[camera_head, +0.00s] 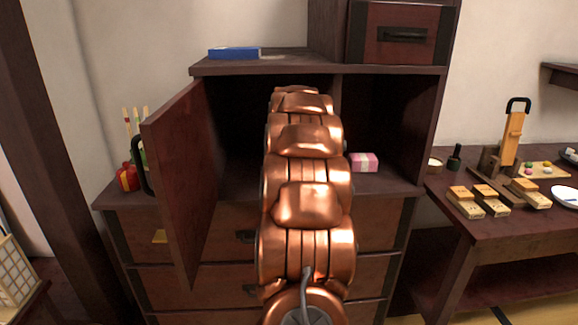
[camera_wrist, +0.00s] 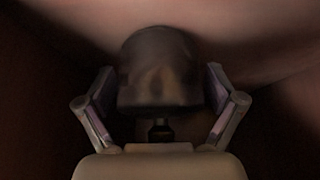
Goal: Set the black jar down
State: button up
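The black jar (camera_wrist: 160,75) shows large and dark in the wrist view, between the two fingers of my gripper (camera_wrist: 160,92). The finger pads sit close against its left and right sides, and my gripper looks shut on it. The dim light makes the exact contact hard to see. In the head view my copper arm reaches into the open compartment of the dark wooden cabinet (camera_head: 318,70), and it hides my gripper and the jar. I cannot tell whether the jar touches a surface.
The cabinet door (camera_head: 185,175) stands open left of my arm. A pink box (camera_head: 363,162) lies on the compartment floor to the right. A blue box (camera_head: 234,53) lies on top. A side table (camera_head: 470,222) with wooden blocks stands at right.

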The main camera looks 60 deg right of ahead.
jog(key=v, duration=0.7)
jog(key=shift+s+a+r+p, duration=0.1)
jog(key=shift+r+p, duration=0.3)
jog(key=shift+a, duration=0.1)
dwell(0.4)
